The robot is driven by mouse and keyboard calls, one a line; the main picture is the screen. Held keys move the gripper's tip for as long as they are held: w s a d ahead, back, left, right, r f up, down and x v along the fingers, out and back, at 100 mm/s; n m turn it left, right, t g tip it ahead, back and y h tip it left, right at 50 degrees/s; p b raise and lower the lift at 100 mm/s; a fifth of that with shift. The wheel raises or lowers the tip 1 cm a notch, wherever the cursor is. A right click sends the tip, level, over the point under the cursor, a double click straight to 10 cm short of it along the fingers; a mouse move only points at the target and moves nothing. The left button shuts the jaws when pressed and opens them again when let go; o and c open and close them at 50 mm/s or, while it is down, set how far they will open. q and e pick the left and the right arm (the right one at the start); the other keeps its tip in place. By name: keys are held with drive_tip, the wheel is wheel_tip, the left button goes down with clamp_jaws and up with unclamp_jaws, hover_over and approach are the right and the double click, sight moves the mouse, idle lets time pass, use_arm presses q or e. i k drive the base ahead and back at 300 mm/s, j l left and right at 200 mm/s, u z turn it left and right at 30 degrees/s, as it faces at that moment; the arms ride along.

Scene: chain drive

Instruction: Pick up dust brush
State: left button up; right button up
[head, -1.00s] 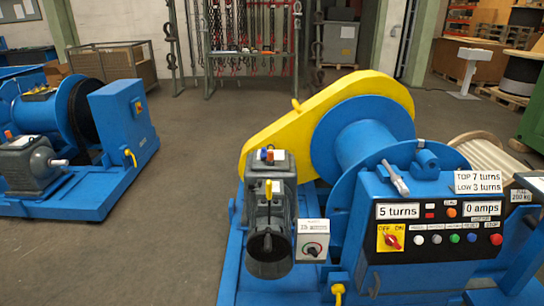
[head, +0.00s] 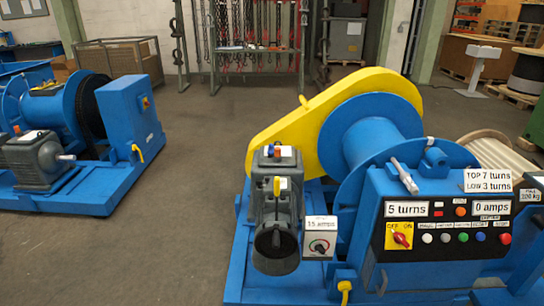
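I cannot make out a dust brush for certain in the head view. A slim grey-white object (head: 404,176) leans at the top left edge of the control panel; it is too small to tell what it is. A yellow-handled part (head: 277,187) stands upright on the dark grey motor unit (head: 275,240) at the front of the blue winch. Neither of my grippers is in view.
A blue winch with a yellow guard (head: 290,125) and a control panel (head: 440,240) fills the right front. A second blue winch (head: 125,120) stands at left. A chain rack (head: 258,48) is behind. The grey floor (head: 195,150) between the winches is clear.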

sight(271, 148)
drive_tip(key=i+j+u, duration=0.2)
drive_tip(key=i+u, duration=0.25)
drive_tip(key=i+j+u, duration=0.1)
drive_tip(key=u, duration=0.3)
drive_tip(key=i+j+u, duration=0.15)
drive_tip(key=i+u, duration=0.45)
drive_tip(key=u, duration=0.2)
drive_tip(key=i+u, duration=0.4)
drive_tip(key=i+j+z, duration=0.15)
drive_tip(key=i, duration=0.6)
drive_tip(key=i+l+z, duration=0.15)
drive_tip(key=i+z, duration=0.25)
drive_tip(key=i+l+z, duration=0.1)
drive_tip(key=i+z, duration=0.5)
drive_tip(key=z, duration=0.15)
drive_tip(key=i+j+z, duration=0.15)
drive_tip(key=i+z, duration=0.25)
drive_tip(key=k, duration=0.1)
